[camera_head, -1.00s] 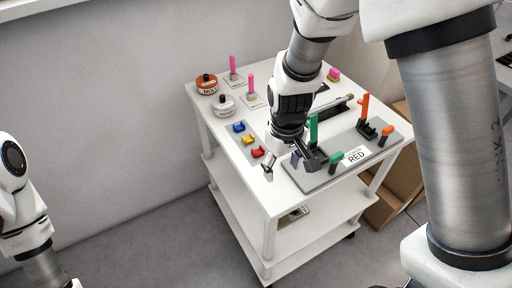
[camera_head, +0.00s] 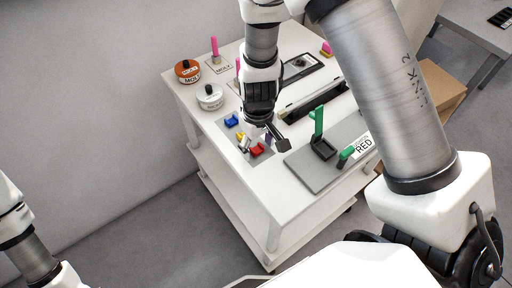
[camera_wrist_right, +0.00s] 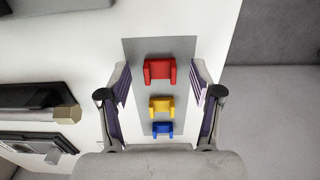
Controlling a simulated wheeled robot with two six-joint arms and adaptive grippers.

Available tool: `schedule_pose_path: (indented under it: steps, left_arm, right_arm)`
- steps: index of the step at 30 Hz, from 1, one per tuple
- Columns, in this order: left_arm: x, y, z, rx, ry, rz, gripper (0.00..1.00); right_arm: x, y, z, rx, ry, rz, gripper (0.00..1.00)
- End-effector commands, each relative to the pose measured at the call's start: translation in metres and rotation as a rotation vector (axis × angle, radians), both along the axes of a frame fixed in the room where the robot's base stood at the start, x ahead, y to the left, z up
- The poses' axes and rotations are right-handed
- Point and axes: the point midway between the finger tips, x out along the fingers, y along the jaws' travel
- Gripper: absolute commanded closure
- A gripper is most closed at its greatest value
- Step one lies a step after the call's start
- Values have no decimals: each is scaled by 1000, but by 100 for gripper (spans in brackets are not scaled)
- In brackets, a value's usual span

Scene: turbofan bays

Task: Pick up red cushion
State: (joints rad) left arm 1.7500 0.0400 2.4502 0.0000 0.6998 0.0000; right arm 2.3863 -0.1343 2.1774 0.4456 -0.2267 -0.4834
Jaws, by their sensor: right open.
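The red cushion (camera_head: 257,150) is a small block with raised ends on a grey strip (camera_head: 262,167) on the white cart top. In the right wrist view the red cushion (camera_wrist_right: 160,70) lies between my right gripper's spread fingers, with clear gaps on both sides. My right gripper (camera_head: 265,143) is open and empty, pointing down over the strip. Whether its tips are level with the cushion cannot be told. A yellow cushion (camera_wrist_right: 162,107) and a blue cushion (camera_wrist_right: 163,129) line up beside the red one. My left gripper is out of view.
A grey plate (camera_head: 316,176) with green-handled black fixtures and a RED label lies right of the strip. An orange-lidded jar (camera_head: 187,72), a white jar (camera_head: 210,97) and pink upright pegs stand behind. A cardboard box (camera_head: 440,92) stands beside the cart.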

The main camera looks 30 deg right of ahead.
Motion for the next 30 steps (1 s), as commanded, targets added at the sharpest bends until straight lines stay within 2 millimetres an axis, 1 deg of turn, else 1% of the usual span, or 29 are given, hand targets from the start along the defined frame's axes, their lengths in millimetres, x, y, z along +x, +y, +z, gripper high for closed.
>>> schedule_pose_path:
  steps: [2, 7, 8, 9, 11, 12, 23, 26, 30]
  left_arm:
    - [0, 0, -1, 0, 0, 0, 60]
    - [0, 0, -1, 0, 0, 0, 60]
    - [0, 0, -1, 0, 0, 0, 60]
    - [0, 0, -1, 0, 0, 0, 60]
    - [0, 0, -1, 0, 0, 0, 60]
    - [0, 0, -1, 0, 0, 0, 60]
    - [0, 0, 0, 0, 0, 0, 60]
    - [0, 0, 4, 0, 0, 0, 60]
    - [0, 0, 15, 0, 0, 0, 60]
  right_arm:
    - [0, 0, -5, 0, 0, -2, 35]
    - [0, 0, -5, 0, -1, -1, 35]
    - [0, 0, -5, 0, -1, -1, 46]
    - [0, 0, -5, 0, -1, -1, 60]
    - [0, 0, -5, 0, -1, -1, 81]
    - [0, 0, -5, 0, -1, -1, 83]
    - [0, 0, -4, 0, -1, -1, 83]
    - [1, 0, 0, 0, -1, -1, 84]
    - [2, -1, 10, 0, -1, 0, 84]
